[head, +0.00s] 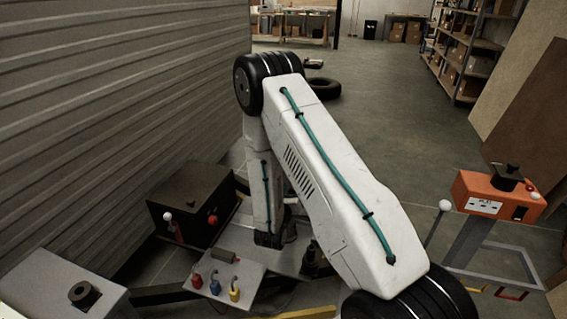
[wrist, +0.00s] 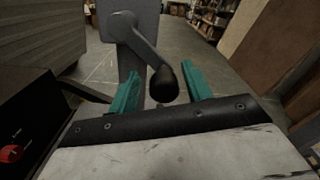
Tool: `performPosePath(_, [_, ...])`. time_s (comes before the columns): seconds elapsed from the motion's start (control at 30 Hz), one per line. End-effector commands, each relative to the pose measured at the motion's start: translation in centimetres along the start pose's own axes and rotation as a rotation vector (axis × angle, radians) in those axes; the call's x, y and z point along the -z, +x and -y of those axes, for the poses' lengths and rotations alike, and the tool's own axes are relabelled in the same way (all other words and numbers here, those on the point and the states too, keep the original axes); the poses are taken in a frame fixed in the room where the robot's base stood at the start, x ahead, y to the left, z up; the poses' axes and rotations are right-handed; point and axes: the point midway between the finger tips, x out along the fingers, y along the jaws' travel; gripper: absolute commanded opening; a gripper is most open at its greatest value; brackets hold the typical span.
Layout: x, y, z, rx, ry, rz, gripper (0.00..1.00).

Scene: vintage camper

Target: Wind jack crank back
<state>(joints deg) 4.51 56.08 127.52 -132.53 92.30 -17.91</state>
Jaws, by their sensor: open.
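The jack crank (wrist: 148,48) shows in the wrist view as a grey arm that slopes down to the right from a round hub on a grey post (wrist: 133,62). Its dark rounded handle (wrist: 164,85) is at the crank's lower end. My gripper (wrist: 160,80) is open, with one teal finger on each side of the handle. In the head view my arm fills the middle, and I cannot make out the gripper or crank.
A dark box (head: 185,212) with a red knob stands left, near a ribbed wall (head: 110,90). A panel (head: 225,270) carries red, blue and yellow connectors. An orange socket box (head: 497,195) stands right. A tyre (head: 324,88) lies on the open floor behind; shelves (head: 468,50) stand back right.

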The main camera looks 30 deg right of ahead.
Motion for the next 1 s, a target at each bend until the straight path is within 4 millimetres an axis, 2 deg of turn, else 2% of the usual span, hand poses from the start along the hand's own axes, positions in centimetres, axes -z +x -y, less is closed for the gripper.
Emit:
performPosePath(0.5, [0.0,-4.0,0.0,-0.001,-0.002,0.0,0.49])
performPosePath(1.0, [0.0,-5.0,0.0,-0.002,-0.001,0.0,0.49])
